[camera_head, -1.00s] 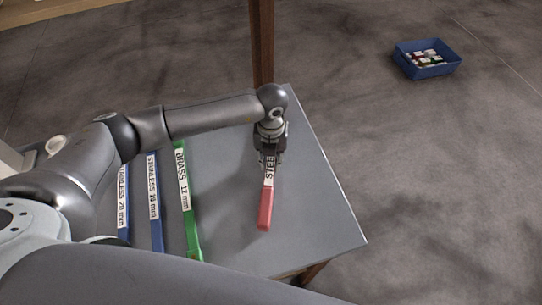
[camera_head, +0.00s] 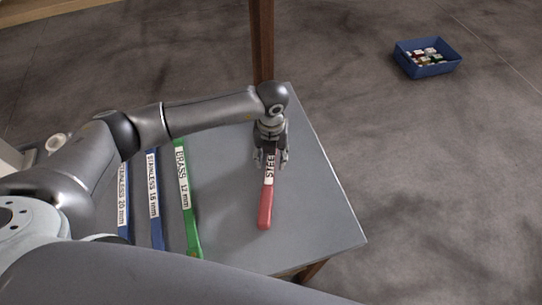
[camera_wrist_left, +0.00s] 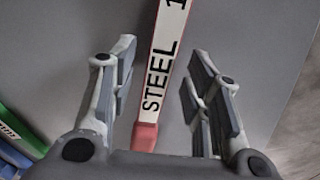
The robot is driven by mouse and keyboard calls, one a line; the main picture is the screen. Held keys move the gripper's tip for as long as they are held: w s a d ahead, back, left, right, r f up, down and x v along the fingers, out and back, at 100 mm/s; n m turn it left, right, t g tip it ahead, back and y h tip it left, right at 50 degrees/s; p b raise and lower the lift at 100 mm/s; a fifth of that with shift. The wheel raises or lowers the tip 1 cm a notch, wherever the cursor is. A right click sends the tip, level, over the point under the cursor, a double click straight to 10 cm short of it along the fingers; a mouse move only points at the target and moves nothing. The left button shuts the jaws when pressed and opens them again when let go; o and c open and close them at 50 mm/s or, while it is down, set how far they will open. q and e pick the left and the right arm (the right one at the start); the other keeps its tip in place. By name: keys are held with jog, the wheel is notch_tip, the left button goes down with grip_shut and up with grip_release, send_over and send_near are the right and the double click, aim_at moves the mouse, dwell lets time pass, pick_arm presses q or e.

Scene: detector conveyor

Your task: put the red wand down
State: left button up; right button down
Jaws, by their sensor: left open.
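The red wand (camera_head: 265,206), with a white label reading STEEL, lies on the grey table (camera_head: 318,222) near its right side. My left gripper (camera_head: 270,160) is over the wand's far part, its fingers apart on either side of the label. In the left wrist view the wand (camera_wrist_left: 164,62) runs between the two open fingers of the left gripper (camera_wrist_left: 160,85), with a gap on each side. The wand's far end is hidden under the gripper in the head view. My right gripper is not in view.
A green wand (camera_head: 187,208) labelled BRASS and two blue wands (camera_head: 155,208) labelled STAINLESS lie to the left on the table. A blue bin (camera_head: 428,71) with small items stands on the floor at the upper right. The table's right edge is close.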

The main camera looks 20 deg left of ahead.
aim_at(271, 160)
pick_arm(q)
notch_tip(271, 160, up, 12)
jog(key=b, duration=0.2)
jog(key=shift+f, duration=0.25)
